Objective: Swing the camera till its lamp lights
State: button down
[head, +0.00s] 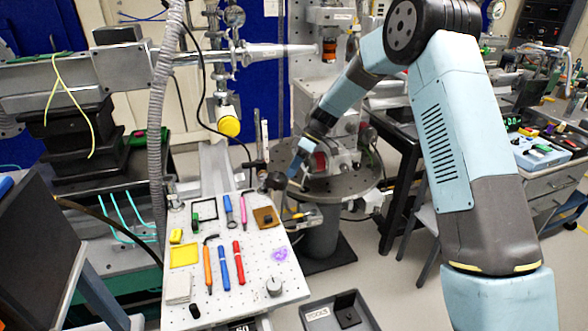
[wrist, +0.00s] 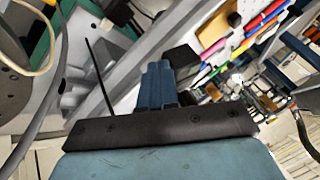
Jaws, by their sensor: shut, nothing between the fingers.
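My gripper (head: 296,170) reaches down past the near side of the round grey table, close to the board's far right corner. In the wrist view its blue fingers (wrist: 158,84) are together with nothing between them. A small dark rounded body (head: 275,181), possibly the camera, sits at that corner just left of the fingertips; I cannot tell whether they touch. I cannot make out a lamp or whether one is lit. A dark block (wrist: 181,62) shows just beyond the fingers in the wrist view.
The perforated board (head: 215,300) carries pens, tools and small blocks. The round table (head: 345,187) holds equipment behind my gripper. A nozzle (head: 280,50) points right above. A grey tray (head: 362,318) lies at the front. Open floor shows at right.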

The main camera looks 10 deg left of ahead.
jog(key=shift+s+m, duration=0.4)
jog(key=shift+s, duration=0.4)
jog(key=shift+w, duration=0.1)
